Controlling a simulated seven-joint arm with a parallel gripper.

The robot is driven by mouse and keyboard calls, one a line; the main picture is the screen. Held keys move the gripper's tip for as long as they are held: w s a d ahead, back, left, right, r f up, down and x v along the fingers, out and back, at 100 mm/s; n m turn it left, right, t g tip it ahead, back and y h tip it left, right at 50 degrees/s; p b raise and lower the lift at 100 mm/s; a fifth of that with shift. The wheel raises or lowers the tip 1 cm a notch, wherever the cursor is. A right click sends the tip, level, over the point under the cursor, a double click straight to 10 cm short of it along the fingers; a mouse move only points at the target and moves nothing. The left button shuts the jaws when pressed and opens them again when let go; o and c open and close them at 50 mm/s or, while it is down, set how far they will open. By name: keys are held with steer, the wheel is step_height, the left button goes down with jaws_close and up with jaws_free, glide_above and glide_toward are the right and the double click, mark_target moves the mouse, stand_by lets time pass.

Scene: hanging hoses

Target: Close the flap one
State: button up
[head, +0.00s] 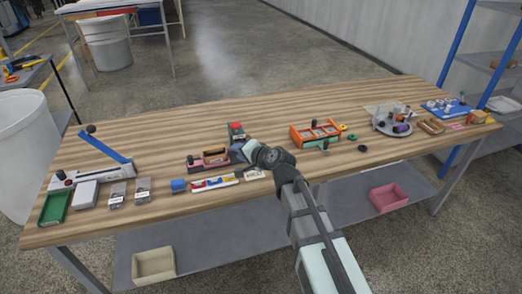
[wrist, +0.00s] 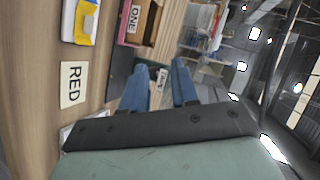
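A pink-walled box with a label reading ONE (wrist: 135,18) is at the top of the wrist view, with a brown part beside the label. In the head view the pink box (head: 196,163) stands near the front edge of the table, left of my gripper, with a small brown piece (head: 214,153) upright on it. I cannot tell exactly how far its flap is open. My gripper (wrist: 160,78) has its two blue fingers apart. A second small label shows between them, too slanted to read. In the head view my gripper (head: 240,150) is beside the box's right end, its fingers partly hidden.
A white card reading RED (wrist: 72,83) lies on the wooden table, near a white and yellow tray (wrist: 82,20). A red button unit (head: 236,130) stands behind my gripper. An orange rack (head: 314,132) is to the right. Bare tabletop (head: 270,105) lies behind.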

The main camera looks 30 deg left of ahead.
steer(key=w+d+n+t+h, duration=0.2)
steer(key=n, duration=0.9)
steer(key=w+d+n+t+h, duration=0.2)
steer(key=d+n+t, duration=0.1)
steer(key=n, duration=0.9)
steer(key=shift+w+d+f, duration=0.15)
steer(key=shift+w+f, duration=0.2)
steer(key=shift+c, duration=0.4)
